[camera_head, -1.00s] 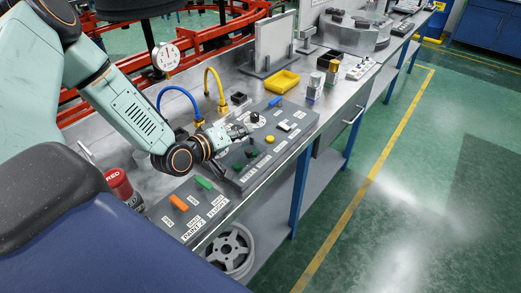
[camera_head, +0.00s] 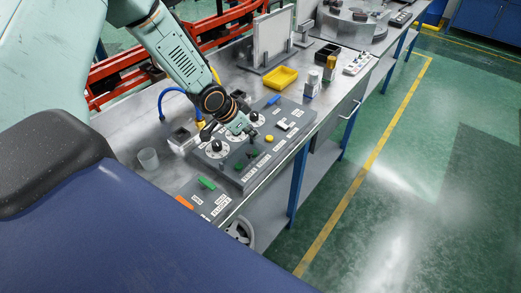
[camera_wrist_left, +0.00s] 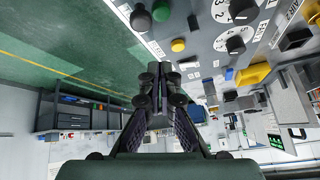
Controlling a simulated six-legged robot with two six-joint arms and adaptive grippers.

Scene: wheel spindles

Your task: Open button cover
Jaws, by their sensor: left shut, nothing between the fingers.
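A dark grey control panel (camera_head: 232,180) lies on the metal bench with knobs, buttons and switches on it. A yellow button (camera_head: 269,138) sits near its front edge, with a green button (camera_head: 238,166) farther left. A small white part (camera_head: 285,125) sits right of the yellow button; I cannot tell whether it is the button cover. My left gripper (camera_head: 253,133) points down over the panel, close to a black knob. In the left wrist view its fingers (camera_wrist_left: 160,78) are shut and empty, with the yellow button (camera_wrist_left: 178,45) beyond them. My right gripper is not in view.
The green floor at right is clear.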

